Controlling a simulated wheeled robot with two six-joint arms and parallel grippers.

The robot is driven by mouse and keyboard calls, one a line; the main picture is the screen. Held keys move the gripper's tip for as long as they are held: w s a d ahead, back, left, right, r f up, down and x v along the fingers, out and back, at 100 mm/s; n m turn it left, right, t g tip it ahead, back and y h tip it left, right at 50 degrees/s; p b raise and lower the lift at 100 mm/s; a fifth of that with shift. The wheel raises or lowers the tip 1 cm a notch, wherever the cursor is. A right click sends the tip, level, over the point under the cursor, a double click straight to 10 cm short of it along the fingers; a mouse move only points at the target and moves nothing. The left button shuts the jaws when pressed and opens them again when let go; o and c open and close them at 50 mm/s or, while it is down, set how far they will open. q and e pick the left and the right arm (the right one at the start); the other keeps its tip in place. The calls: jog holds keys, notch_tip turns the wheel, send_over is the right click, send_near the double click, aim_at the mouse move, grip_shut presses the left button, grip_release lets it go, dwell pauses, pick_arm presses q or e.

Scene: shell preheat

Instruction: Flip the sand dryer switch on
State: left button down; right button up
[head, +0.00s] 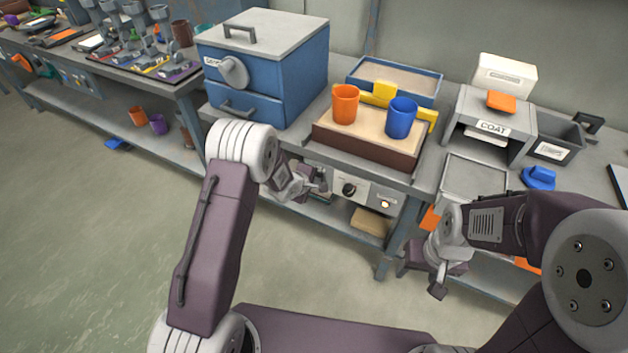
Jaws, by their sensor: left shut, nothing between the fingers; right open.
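A pale control panel (371,190) is mounted under the front edge of the bench, below the sand box (368,147). It carries a black round knob (349,188) and, to the right, a small yellowish lit round element (385,204) under a label too small to read. I cannot tell which part is the sand dryer switch. My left gripper (320,183) is shut and empty at the panel's left part, left of the knob, and hides that part. Whether it touches the panel is unclear. My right gripper (438,282) is open, low in front of the bench at right.
An orange cup (345,104) and a blue cup (400,118) stand on the sand box. A blue drawer cabinet (263,70) stands left, a grey stand marked COAT (492,127) right. Under the panel is a shelf with a tan block (370,222). The floor in front is clear.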

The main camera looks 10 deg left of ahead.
pick_arm(q)
jog(key=shift+r+p, duration=0.8)
jog(key=shift+p, duration=0.15)
pick_arm(e)
jog(key=shift+r, duration=0.9)
